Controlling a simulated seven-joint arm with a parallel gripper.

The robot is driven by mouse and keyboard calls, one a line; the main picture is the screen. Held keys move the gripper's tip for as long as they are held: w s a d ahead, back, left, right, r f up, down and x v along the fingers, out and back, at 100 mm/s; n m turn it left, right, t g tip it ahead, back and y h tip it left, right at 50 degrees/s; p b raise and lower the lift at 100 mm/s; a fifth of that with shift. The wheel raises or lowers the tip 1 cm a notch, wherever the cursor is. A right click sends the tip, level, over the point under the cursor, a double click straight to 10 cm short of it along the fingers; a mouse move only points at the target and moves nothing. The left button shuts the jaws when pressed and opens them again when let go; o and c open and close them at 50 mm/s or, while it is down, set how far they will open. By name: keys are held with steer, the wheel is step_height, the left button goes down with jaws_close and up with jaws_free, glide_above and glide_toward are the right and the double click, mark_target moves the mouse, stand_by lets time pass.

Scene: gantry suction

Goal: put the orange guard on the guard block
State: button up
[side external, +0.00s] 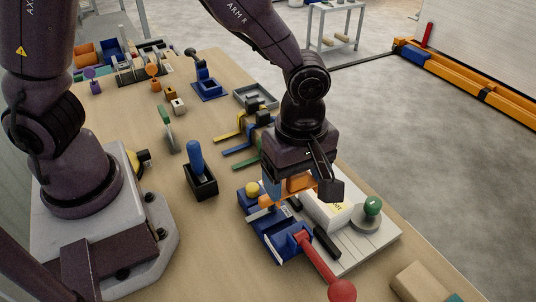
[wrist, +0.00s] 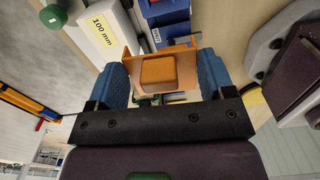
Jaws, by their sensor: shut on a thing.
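My gripper (side external: 287,190) is shut on the orange guard (side external: 301,182), above the blue vise at the bench's front right. In the wrist view, the orange guard (wrist: 158,70) sits between the two blue finger pads; it has an upright plate and a boxy middle. The blue vise (side external: 280,245), with a red handle, is under and in front of my gripper. A white block marked 100 mm (wrist: 100,29) lies beside the guard in the wrist view, and it also shows on the grey plate in the side view (side external: 325,212). I cannot tell which part is the guard block.
A green-topped knob (side external: 372,207) stands on the grey plate's right side. A blue-handled tool stands in a black holder (side external: 200,183) to the left. Yellow, blue and green hooked pieces (side external: 238,140) lie behind. A cardboard-coloured box (side external: 420,283) is at front right.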

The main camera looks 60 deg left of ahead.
steer(key=w+d+f, duration=0.2)
steer(key=w+d, duration=0.2)
steer(key=d, duration=0.2)
steer(key=w+d+f, duration=0.3)
steer(key=w+d, duration=0.1)
steer(key=d, duration=0.3)
steer(key=w+d+f, duration=0.2)
steer(key=w+d, duration=0.2)
steer(key=d, duration=0.3)
steer(key=shift+w+d+f, duration=0.15)
steer(key=shift+w, duration=0.25)
steer(key=r, duration=0.1)
steer(key=d+r, duration=0.1)
steer(key=w+r, duration=0.1)
steer(key=shift+d+r+n, duration=0.15)
steer(key=shift+d+n, duration=0.25)
glide_above(427, 289)
steer(key=shift+d+f, duration=0.1)
steer(key=shift+f, duration=2.8)
steer(key=shift+f, duration=1.5)
